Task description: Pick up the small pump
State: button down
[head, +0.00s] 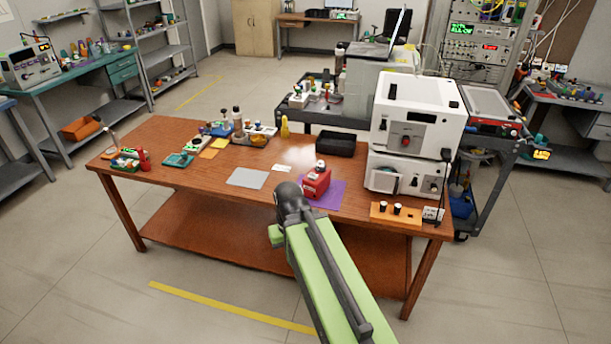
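A small red device (316,182) with a pale and dark top stands on the wooden table, on a purple mat (331,197). It looks most like the small pump, but I cannot be sure. My green and dark arm reaches up from the lower right toward the table's front edge. Its dark end, where my gripper (291,198) is, appears just left of and in front of the red device. No fingers can be made out, so I cannot tell whether they are open. I see nothing held.
A grey sheet (247,178) lies left of the red device, and a black tray (335,144) behind it. White stacked instruments (413,125) fill the table's right end, behind an orange block (394,214). Small bottles and tools stand at the left. Open floor lies in front.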

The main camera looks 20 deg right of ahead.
aim_at(314, 190)
jog(key=i, duration=0.85)
jog(key=z, duration=0.15)
jog(key=k, duration=0.5)
jog(key=u, duration=0.7)
jog(key=i, duration=1.25)
jog(key=u, duration=0.1)
